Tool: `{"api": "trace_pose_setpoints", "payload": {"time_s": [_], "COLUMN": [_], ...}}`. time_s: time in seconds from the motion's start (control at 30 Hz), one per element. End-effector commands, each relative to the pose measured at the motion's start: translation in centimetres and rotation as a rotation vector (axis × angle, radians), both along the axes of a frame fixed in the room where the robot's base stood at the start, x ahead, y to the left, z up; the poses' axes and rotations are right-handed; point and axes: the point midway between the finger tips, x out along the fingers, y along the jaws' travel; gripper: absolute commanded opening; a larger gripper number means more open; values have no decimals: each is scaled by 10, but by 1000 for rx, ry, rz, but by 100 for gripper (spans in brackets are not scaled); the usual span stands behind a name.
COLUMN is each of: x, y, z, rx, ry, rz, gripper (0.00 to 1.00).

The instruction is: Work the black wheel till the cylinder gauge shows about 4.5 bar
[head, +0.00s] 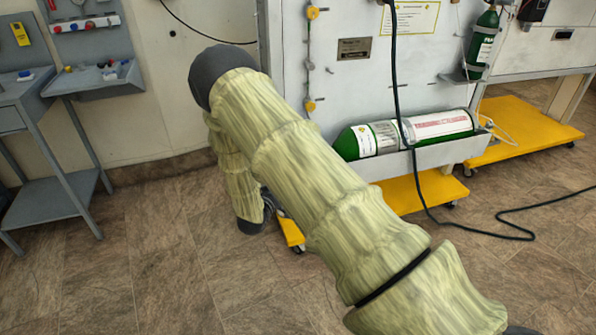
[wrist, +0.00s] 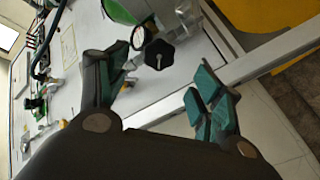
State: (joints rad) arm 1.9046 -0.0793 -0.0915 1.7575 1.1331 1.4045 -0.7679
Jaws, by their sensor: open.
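The black wheel (wrist: 159,54) shows in the wrist view, a small lobed knob just beyond my gripper (wrist: 162,72). The fingers are open and apart, one on each side of the wheel in the picture; I see no contact. A small round gauge (wrist: 138,37) sits beside the wheel, seen at a slant; its reading cannot be made out. The end of a green cylinder (wrist: 122,9) is behind it. In the head view a green cylinder (head: 346,144) with white labels lies in a grey trough. My sleeved arm hides the gripper, wheel and gauge there.
The grey panel (head: 350,85) stands on a yellow wheeled base (head: 405,195). A black cable (head: 395,85) hangs before the cylinder and runs over the floor. A second green cylinder (head: 480,45) stands further right. A grey bench (head: 60,115) is at left, with clear floor between.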

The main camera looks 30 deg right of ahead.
Motion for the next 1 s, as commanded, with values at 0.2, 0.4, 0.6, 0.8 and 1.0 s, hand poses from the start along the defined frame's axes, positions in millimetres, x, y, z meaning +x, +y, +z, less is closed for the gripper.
{"api": "trace_pose_setpoints", "payload": {"time_s": [0.2, 0.4, 0.6, 0.8, 1.0], "x": [-11, -13, -13, -13, -13], "y": [20, 24, 24, 24, 24], "z": [0, 0, 0, 0, 0], "rx": [0, 0, 0, 0, 0], "ry": [-1, -1, -1, -1, -1], "rz": [0, -1, -1, -1, -1], "gripper": [66, 66, 66, 66, 66]}}
